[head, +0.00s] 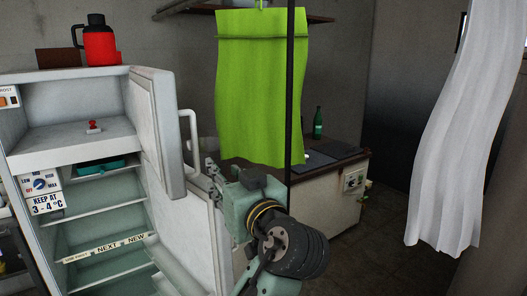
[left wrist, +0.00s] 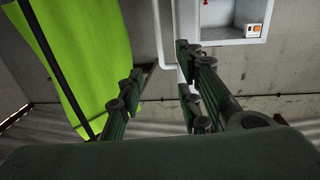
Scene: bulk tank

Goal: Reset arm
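In the head view, one green arm reaches up from the bottom centre; I take it as my left. Its gripper (head: 212,172) is beside the white handle (head: 193,140) of the open fridge door (head: 158,120). In the left wrist view the two fingers of this gripper (left wrist: 160,68) stand apart. A white bar (left wrist: 164,30) shows between the fingers, and I cannot tell whether they touch it. Nothing is clearly held. My right gripper is in neither view.
The open white fridge (head: 60,135) fills the left, with a red jug (head: 99,42) on top. A green curtain (head: 260,90) hangs close behind the arm. A cabinet (head: 325,205) with a green bottle (head: 318,122) stands beyond. A white curtain (head: 460,130) hangs right; the floor before it looks clear.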

